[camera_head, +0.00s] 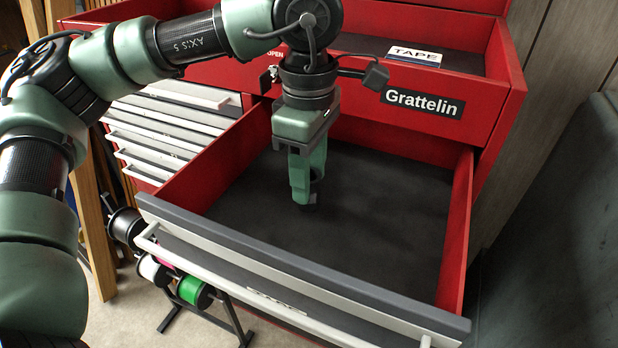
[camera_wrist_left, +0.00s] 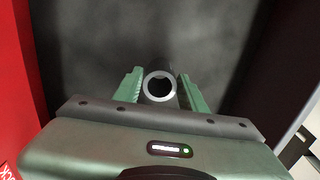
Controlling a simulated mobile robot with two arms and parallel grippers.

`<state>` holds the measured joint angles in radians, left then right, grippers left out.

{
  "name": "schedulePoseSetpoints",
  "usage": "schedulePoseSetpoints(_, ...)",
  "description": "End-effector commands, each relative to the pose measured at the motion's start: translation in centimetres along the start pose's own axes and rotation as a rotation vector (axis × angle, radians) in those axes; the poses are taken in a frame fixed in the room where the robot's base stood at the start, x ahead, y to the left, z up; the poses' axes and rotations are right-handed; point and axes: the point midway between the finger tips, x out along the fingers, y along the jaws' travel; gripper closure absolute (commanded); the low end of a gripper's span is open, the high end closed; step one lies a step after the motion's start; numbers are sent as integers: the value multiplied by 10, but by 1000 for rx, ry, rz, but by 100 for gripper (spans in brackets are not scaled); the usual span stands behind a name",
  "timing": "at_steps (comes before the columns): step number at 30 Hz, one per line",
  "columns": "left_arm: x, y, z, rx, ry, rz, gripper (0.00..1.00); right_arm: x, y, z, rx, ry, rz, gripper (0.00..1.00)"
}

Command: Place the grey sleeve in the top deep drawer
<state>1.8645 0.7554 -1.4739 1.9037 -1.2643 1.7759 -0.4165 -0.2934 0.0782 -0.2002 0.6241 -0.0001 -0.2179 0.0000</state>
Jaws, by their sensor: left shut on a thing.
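My left gripper (camera_head: 308,192) points down inside the open deep drawer (camera_head: 395,215), which is red-walled with a dark floor and a grey front. In the left wrist view the grey sleeve (camera_wrist_left: 159,87), a short ring-shaped tube seen end-on, sits between the two green fingers of the gripper (camera_wrist_left: 160,92). The gripper is shut on it. In the head view the fingers mostly hide the sleeve. The drawer floor looks bare around the gripper. The gap between sleeve and floor is hard to judge. My right gripper is not in view.
The red cabinet has a panel marked Grattelin (camera_head: 424,102) behind the drawer and a compartment with a TAPE label (camera_head: 414,56) above. Several shallow drawers (camera_head: 175,120) stand at left. A spool rack (camera_head: 190,290) is below left. The drawer's right half is clear.

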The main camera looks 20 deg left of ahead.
Motion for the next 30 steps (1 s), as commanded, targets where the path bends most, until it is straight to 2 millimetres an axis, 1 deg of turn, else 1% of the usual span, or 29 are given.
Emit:
schedulePoseSetpoints(1, 5, -1, 0, 0, 0, -2, 100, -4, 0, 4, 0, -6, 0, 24)
schedulePoseSetpoints(4, 15, 0, 0, 1, 0, 0, 100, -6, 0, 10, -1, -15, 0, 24)
schedulePoseSetpoints(12, 17, 0, 0, 1, -1, 1, 100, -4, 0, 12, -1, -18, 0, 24)
schedulePoseSetpoints(16, 22, 0, 0, 1, -1, 1, 100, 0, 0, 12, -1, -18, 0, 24)
schedulePoseSetpoints(17, 20, 0, 0, 1, 0, 0, 51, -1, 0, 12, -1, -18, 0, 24)
schedulePoseSetpoints(18, 20, 0, 0, 1, 0, 0, 39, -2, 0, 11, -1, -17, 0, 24)
schedulePoseSetpoints(19, 20, 0, 0, 1, 0, 0, 37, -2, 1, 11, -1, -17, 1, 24)
schedulePoseSetpoints(27, 19, 0, 0, 1, 0, 0, 37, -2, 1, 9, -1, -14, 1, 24)
schedulePoseSetpoints(30, 15, 0, 0, 1, 0, 1, 37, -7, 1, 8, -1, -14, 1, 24)
